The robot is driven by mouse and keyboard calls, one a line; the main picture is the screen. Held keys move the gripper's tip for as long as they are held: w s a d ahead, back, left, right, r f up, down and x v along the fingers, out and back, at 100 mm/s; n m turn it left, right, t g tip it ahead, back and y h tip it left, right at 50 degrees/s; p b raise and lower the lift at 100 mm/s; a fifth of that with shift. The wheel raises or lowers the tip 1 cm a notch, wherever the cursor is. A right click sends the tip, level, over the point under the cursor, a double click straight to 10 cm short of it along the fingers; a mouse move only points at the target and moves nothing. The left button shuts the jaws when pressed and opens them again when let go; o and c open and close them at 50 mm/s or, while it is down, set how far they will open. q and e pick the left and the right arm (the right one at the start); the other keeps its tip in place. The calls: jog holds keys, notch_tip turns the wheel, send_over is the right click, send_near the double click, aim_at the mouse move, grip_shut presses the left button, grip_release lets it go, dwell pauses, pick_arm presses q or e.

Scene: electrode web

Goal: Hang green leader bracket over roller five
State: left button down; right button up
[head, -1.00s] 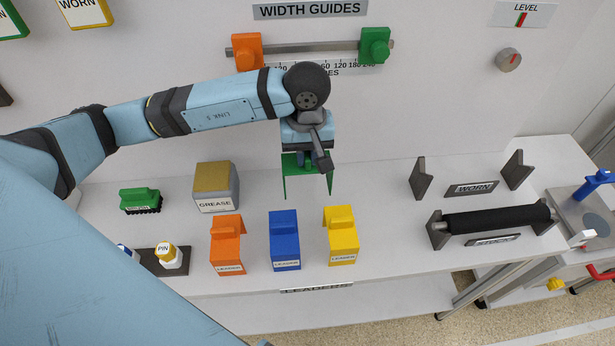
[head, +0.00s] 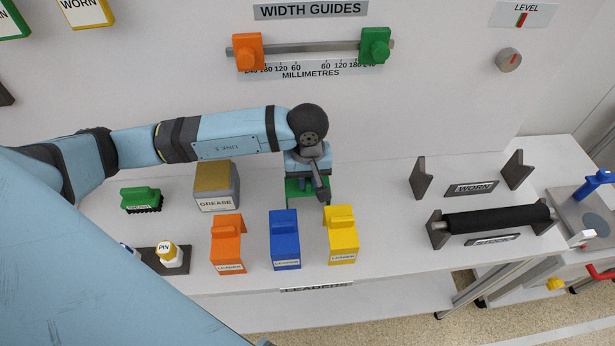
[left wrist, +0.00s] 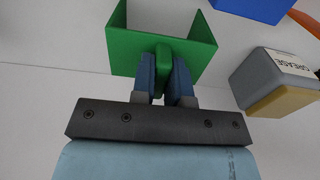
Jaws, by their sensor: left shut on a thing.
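The green leader bracket (head: 293,193) is an open, U-shaped green piece held below my left gripper (head: 308,184) in the head view. In the left wrist view the left gripper (left wrist: 165,80) is shut on the tab of the green bracket (left wrist: 127,48), whose two side walls point away from the fingers. In the head view the bracket is partly hidden by the gripper and sits behind the blue and yellow leaders. I cannot tell whether it touches the table. Roller five is not identifiable in these frames. My right gripper is not in view.
Orange (head: 228,244), blue (head: 284,238) and yellow (head: 341,235) leaders stand along the table front. A grease box (head: 216,188) and green brush (head: 141,199) are to the left. A black roller (head: 496,218) rests on brackets at right. The table between yellow leader and roller is clear.

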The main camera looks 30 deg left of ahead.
pick_arm(q)
jog(key=c, duration=1.1)
grip_release()
jog(key=shift+r+p, duration=0.3)
jog(key=shift+p, duration=0.2)
jog(key=shift+r+b, duration=0.8)
jog(key=shift+r, duration=5.05)
